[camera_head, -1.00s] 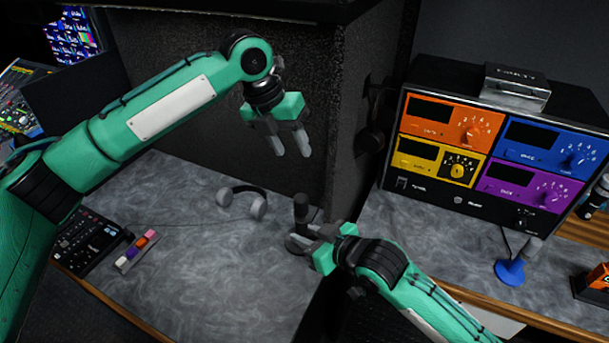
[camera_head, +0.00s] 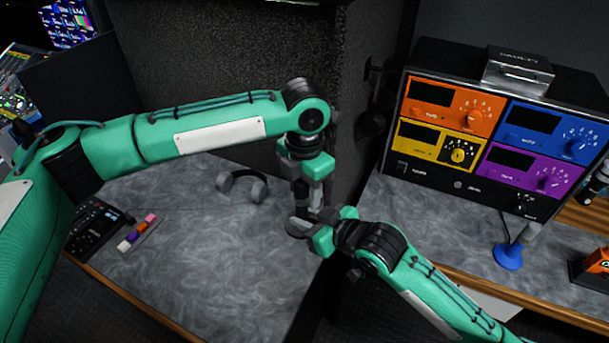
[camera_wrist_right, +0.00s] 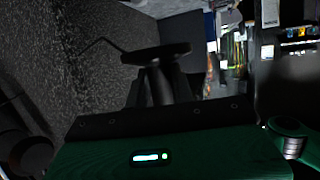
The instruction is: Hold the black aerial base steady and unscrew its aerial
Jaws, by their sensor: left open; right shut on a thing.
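The black aerial base (camera_head: 297,227) is a dark disc on the grey worktop. My right gripper (camera_head: 312,228) is shut on it from the right, low at the worktop. In the right wrist view the dark disc (camera_wrist_right: 155,52) shows just past the fingers (camera_wrist_right: 158,85). The aerial stands upright from the base and is mostly hidden behind my left fingers. My left gripper (camera_head: 307,195) is open and points straight down over the aerial, its fingers on either side of it. Whether they touch it cannot be told.
A blue aerial base (camera_head: 508,256) stands on the right worktop, before a rack with coloured panels (camera_head: 490,140). Headphones (camera_head: 243,186) lie just left of the grippers. Coloured blocks (camera_head: 137,232) and a black keypad (camera_head: 92,228) are at the left. A dark padded wall (camera_head: 220,90) rises behind.

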